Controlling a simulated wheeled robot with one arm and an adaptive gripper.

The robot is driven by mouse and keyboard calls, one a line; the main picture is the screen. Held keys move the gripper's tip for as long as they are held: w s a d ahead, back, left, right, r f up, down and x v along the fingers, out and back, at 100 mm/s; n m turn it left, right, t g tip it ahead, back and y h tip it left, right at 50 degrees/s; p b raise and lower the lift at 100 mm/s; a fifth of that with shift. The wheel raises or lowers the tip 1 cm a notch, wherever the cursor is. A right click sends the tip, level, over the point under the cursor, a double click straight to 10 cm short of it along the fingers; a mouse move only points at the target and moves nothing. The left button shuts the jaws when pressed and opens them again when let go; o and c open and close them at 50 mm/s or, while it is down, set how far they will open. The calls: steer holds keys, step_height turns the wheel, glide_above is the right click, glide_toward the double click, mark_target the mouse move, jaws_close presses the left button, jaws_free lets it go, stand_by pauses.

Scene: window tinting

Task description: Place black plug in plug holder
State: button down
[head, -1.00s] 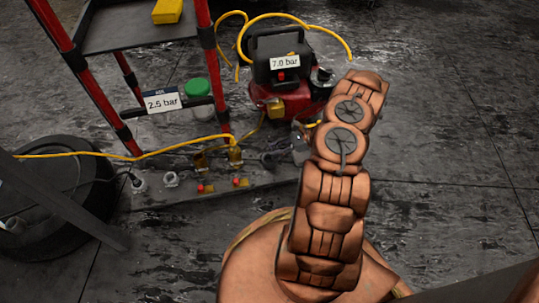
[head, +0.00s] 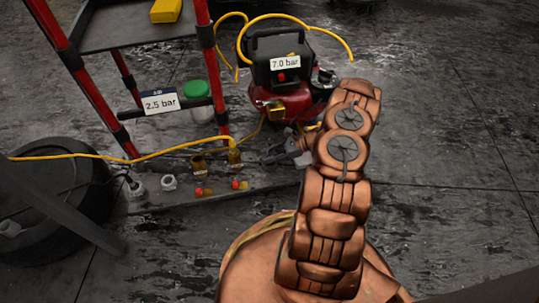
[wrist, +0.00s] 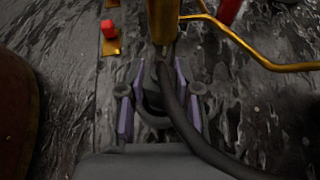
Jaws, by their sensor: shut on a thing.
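My gripper (head: 275,154) is low, just right of the brass fittings on the board. In the wrist view my gripper (wrist: 160,72) is shut on a dark object that looks like the black plug (wrist: 152,96), with a thick black cable running down to the right. An upright brass fitting (wrist: 163,28) stands just beyond the fingertips; I cannot tell whether they touch. Two pale ring-like fittings, one at the left (head: 138,187) and one beside it (head: 169,182), sit on the board. I cannot tell which part is the plug holder.
Brass fittings (head: 234,157) with a yellow hose and small red-knobbed valves (head: 237,185) stand on the board (head: 270,183). A red compressor (head: 283,104) is behind my gripper. A red-framed cart (head: 140,38) and a tyre (head: 45,237) are left. Floor at right is clear.

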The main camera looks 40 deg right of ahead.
steer(key=c, duration=0.8)
jaws_free()
